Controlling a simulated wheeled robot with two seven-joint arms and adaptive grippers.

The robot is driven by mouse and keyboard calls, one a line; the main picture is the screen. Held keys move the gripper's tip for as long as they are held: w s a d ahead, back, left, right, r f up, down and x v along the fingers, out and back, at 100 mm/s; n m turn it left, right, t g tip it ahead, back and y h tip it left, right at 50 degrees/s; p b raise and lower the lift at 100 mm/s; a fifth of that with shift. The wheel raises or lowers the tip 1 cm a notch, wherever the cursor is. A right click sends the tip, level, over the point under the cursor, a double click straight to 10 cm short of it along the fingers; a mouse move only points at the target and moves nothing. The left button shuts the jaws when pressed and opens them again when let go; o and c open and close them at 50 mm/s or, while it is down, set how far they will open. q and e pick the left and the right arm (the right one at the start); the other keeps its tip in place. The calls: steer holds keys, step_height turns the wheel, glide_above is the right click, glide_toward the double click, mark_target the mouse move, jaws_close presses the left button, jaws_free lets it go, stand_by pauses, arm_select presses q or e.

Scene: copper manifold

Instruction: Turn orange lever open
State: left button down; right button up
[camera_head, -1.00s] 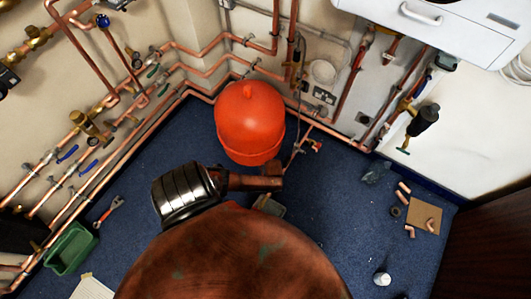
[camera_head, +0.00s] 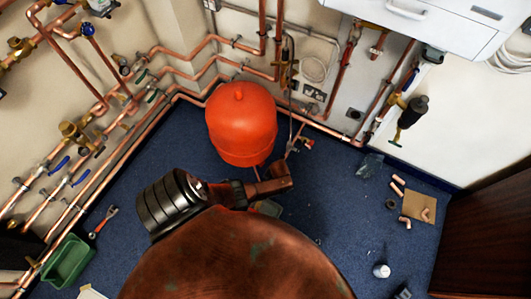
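A small red-orange handle (camera_head: 307,143) sits on a valve on the thin pipe beside the red vessel, on the floor side of the back wall. It is too small to tell whether it is the orange lever or how it is turned. Blue levers (camera_head: 59,165) show on the copper pipes along the left wall. Neither of my grippers is in view.
A large copper cylinder (camera_head: 235,262) with a dark ribbed fitting (camera_head: 170,204) fills the lower middle. A red vessel (camera_head: 241,125) stands behind it. A green tray (camera_head: 68,262), a wrench (camera_head: 104,221) and a cardboard piece (camera_head: 419,207) lie on the blue floor (camera_head: 330,205).

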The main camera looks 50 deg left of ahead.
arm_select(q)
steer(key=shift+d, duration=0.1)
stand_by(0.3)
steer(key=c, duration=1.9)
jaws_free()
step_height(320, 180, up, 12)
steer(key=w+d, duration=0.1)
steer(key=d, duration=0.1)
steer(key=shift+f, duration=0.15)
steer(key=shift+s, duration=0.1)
